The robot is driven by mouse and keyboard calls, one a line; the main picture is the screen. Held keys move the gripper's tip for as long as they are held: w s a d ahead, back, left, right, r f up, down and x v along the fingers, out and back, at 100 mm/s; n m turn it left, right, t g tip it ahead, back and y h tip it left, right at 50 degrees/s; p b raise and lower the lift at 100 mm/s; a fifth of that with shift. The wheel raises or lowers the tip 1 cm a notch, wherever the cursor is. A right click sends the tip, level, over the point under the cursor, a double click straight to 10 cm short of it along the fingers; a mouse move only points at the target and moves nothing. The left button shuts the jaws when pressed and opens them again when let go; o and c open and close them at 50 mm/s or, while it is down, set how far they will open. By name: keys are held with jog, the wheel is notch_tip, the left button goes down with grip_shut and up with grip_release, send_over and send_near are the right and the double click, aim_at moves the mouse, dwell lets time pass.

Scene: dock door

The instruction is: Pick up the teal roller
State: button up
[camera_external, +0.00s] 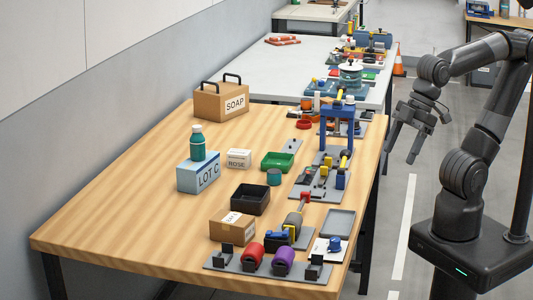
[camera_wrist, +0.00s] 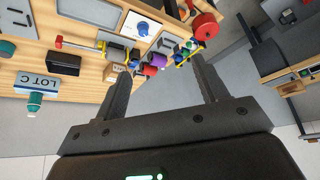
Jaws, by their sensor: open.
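The teal roller (camera_external: 274,177) is a short teal cylinder on the wooden table, just in front of the green tray (camera_external: 278,161) and behind the black bin (camera_external: 250,199). A teal shape at the left edge of the wrist view (camera_wrist: 7,47) looks like the same roller, partly cut off. My gripper (camera_external: 402,156) is open and empty, out beyond the table's right edge and well apart from the roller. In the wrist view its two fingers (camera_wrist: 162,68) are spread wide with nothing held between them.
A teal bottle (camera_external: 197,144) stands on the LOT C box (camera_external: 198,177). A red roller (camera_external: 253,254) and a purple roller (camera_external: 283,261) sit on a grey rack at the front. A blue frame (camera_external: 337,125) and several fixtures line the right edge.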

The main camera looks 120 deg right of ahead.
jog(key=w+d+r+n+g, duration=0.1)
jog(key=w+d+g, duration=0.1)
jog(key=w+d, duration=0.8)
jog(key=n+g, duration=0.3)
jog(key=n, duration=0.1)
send_over(274, 171)
notch_tip(274, 171, down, 19)
jog(key=shift+f, duration=0.1)
jog(key=shift+a+f, duration=0.1)
jog(key=shift+f, duration=2.85)
jog(key=shift+c, duration=0.5)
jog(key=c, duration=1.1)
